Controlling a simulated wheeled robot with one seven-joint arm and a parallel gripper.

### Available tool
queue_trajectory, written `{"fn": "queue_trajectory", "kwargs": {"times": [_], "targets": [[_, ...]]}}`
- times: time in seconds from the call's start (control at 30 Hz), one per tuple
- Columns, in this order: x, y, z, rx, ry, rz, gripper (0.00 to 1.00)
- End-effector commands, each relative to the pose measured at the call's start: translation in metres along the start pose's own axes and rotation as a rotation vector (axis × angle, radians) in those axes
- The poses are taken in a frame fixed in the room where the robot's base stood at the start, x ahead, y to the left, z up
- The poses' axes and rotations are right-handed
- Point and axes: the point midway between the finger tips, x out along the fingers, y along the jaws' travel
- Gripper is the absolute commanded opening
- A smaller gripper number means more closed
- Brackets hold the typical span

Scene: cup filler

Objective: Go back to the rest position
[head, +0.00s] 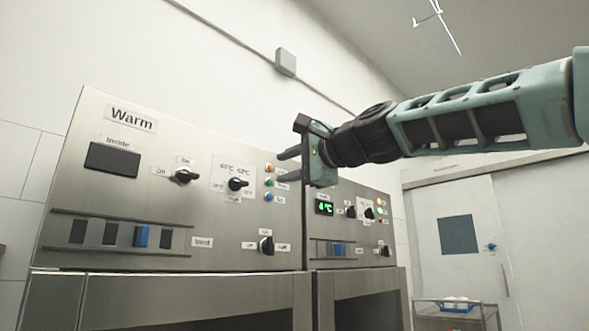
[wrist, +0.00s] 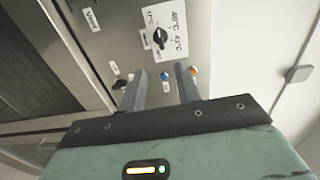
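My gripper (head: 288,165) is raised in front of the right side of the Warm panel (head: 140,185) in the head view. Its two dark fingers point left toward the panel's column of orange, green and blue buttons. In the wrist view my gripper (wrist: 160,82) has its fingers apart, with nothing between them. A temperature knob (wrist: 160,38) and the blue button (wrist: 164,76) show beyond the fingers. I cannot tell whether a fingertip touches the panel.
A second panel with a green 4°C display (head: 325,207) stands to the right of the Warm panel. A door (head: 455,240) and a cart (head: 455,318) with a blue tray are at the back right. The air above the panels looks free.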

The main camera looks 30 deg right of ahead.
Motion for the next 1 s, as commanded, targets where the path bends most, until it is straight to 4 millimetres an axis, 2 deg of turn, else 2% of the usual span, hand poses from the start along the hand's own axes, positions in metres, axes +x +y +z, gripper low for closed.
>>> {"fn": "queue_trajectory", "kwargs": {"times": [0.2, 0.8, 0.87, 0.93, 1.0], "targets": [[-0.016, 0.0, 0.0, 0.0, 0.001, 0.0, 0.33], [-0.016, 0.001, 0.001, -0.003, -0.002, 0.004, 0.33], [-0.012, 0.008, 0.005, -0.018, -0.012, 0.025, 0.33], [-0.003, 0.026, 0.016, -0.054, -0.038, 0.073, 0.33], [0.008, 0.055, 0.034, -0.117, -0.084, 0.149, 0.33]]}}
